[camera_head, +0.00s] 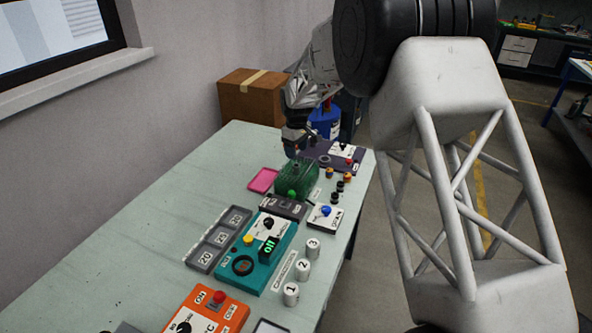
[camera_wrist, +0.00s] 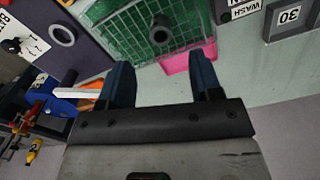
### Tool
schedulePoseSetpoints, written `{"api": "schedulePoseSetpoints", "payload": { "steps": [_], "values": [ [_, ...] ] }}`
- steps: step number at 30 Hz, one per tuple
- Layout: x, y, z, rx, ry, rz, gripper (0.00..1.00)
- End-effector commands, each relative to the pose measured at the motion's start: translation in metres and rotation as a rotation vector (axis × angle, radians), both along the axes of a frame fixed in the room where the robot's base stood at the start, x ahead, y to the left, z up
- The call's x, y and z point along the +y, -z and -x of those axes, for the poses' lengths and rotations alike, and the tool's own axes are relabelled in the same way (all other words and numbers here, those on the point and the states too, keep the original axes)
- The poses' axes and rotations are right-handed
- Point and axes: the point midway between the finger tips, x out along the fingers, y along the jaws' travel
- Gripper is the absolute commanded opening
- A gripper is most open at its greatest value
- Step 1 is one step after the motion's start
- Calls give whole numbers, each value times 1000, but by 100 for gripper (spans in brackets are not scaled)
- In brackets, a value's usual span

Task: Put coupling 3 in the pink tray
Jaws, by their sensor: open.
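A white cylinder marked 3 (camera_head: 313,248) stands upright at the right side of the bench, behind cylinders marked 2 (camera_head: 302,270) and 1 (camera_head: 291,293). The pink tray (camera_head: 263,180) lies flat left of a green mesh box (camera_head: 296,178) and looks empty in the head view. Part of the tray (camera_wrist: 189,62) also shows in the wrist view. My gripper (camera_head: 294,152) is above the far end of the bench, near the green box, well away from the cylinder marked 3. In the wrist view my gripper (camera_wrist: 162,78) is open, with nothing visible between its fingers.
A teal control unit (camera_head: 268,250), grey numbered slots (camera_head: 219,239) and an orange box (camera_head: 207,312) stand nearer. A purple panel (camera_head: 345,157) and small black and orange parts lie at the far right. The bench's left side is clear.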

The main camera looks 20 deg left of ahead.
Motion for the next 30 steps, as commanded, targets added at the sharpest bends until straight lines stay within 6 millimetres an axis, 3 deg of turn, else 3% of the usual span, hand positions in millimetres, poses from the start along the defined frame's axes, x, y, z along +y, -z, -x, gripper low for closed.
{"api": "schedulePoseSetpoints", "payload": {
  "steps": [7, 16, 30],
  "values": [
    [0, 3, 0, 1, 1, 1, 58],
    [0, 24, 0, 0, 1, 0, 58],
    [0, 30, 0, 1, 1, 1, 58]
  ]
}}
